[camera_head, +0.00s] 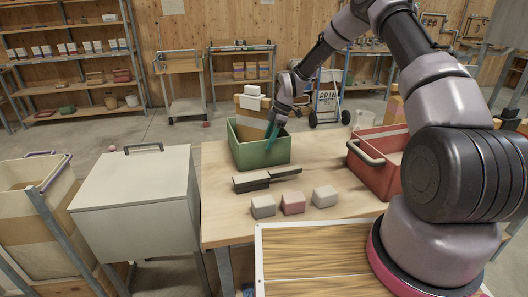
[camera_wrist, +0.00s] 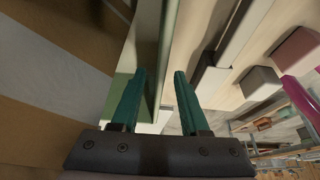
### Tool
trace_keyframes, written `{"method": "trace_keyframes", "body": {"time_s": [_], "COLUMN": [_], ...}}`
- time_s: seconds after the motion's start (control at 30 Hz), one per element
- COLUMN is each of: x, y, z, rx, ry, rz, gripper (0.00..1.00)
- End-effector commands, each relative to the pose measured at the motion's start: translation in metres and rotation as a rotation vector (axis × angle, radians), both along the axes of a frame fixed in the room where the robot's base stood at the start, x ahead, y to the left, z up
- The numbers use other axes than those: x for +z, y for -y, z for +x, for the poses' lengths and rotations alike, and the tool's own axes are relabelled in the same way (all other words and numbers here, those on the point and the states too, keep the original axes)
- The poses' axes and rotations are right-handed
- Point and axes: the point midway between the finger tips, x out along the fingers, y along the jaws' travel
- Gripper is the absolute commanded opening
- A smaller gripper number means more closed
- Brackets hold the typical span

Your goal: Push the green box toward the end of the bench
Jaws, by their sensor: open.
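The green box (camera_head: 262,154) is an open-topped bin at the far left of the wooden bench (camera_head: 225,205). A tan and white carton (camera_head: 249,112) stands upright in it. My gripper (camera_head: 272,140) points down at the box's right front wall, with its teal fingers open. In the wrist view, the open fingers (camera_wrist: 158,80) lie on either side of the green box's rim (camera_wrist: 151,55), one inside and one outside. I cannot tell whether they touch the wall. The carton's striped side (camera_wrist: 50,70) fills the left of that view.
Dark grey bars (camera_head: 262,180) and several small blocks (camera_head: 293,203) lie in front of the box. A red crate (camera_head: 378,165) stands at the bench's right. A grey lidded bin (camera_head: 140,180) stands left of the bench.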

Motion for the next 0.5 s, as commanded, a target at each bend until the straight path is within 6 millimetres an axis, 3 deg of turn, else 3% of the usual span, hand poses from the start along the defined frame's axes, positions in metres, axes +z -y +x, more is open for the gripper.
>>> {"method": "trace_keyframes", "body": {"time_s": [0.2, 0.5], "x": [0.034, 0.044], "y": [0.014, 0.017], "z": [0.004, 0.004], "rx": [-0.001, 0.001], "ry": [0.001, -0.001], "rz": [0.000, 0.000], "gripper": [0.45, 0.45]}}
